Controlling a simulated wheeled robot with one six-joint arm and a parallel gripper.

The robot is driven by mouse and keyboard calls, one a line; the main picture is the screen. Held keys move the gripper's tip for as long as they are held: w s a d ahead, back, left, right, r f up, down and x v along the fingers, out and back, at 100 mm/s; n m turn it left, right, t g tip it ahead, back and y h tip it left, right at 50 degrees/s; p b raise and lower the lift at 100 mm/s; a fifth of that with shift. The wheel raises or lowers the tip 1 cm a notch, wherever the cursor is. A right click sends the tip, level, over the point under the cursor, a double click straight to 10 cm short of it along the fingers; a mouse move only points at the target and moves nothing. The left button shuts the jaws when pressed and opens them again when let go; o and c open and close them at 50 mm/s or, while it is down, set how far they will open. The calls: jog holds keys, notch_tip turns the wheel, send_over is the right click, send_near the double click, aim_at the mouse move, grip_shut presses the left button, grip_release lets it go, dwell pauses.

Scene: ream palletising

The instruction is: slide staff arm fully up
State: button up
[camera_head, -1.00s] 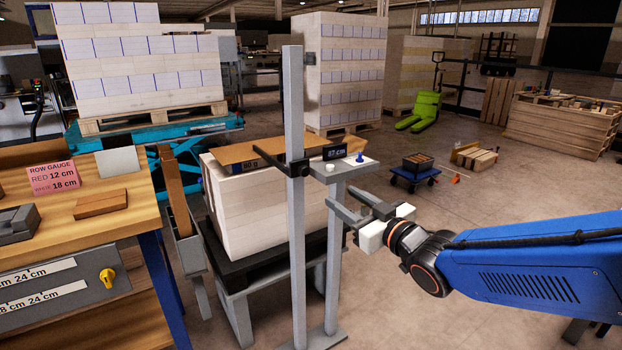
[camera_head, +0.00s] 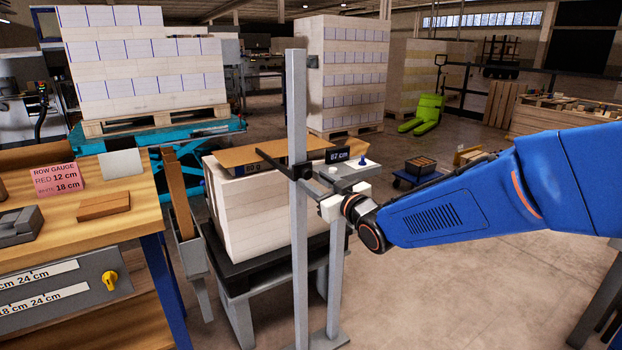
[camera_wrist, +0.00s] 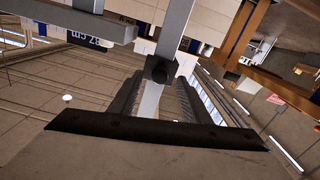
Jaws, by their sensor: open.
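The grey upright staff (camera_head: 297,100) stands in front of the pallet stack. Its black slider block (camera_head: 301,171) sits partway up, and a thin black arm (camera_head: 270,158) reaches left from it over the stack. My gripper (camera_head: 313,187) is open, close to the slider from the right and slightly below it; its fingertips are partly hidden. In the wrist view, my gripper's two dark fingers (camera_wrist: 157,88) lie either side of the grey staff (camera_wrist: 174,28). A dark knob or block (camera_wrist: 160,69) shows between their tips. I cannot tell whether they touch it.
A display (camera_head: 338,155), seemingly reading 87 cm, stands by a small grey shelf (camera_head: 350,173) just above my gripper. The paper stack (camera_head: 250,210) with a brown board (camera_head: 240,157) on top is behind the staff. A wooden bench (camera_head: 75,235) is left.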

jog(key=shift+x, duration=1.45)
grip_shut()
notch_tip(320, 180, up, 24)
jog(key=shift+f, duration=0.1)
jog(key=shift+c, duration=0.5)
grip_release()
jog(key=shift+o, duration=0.5)
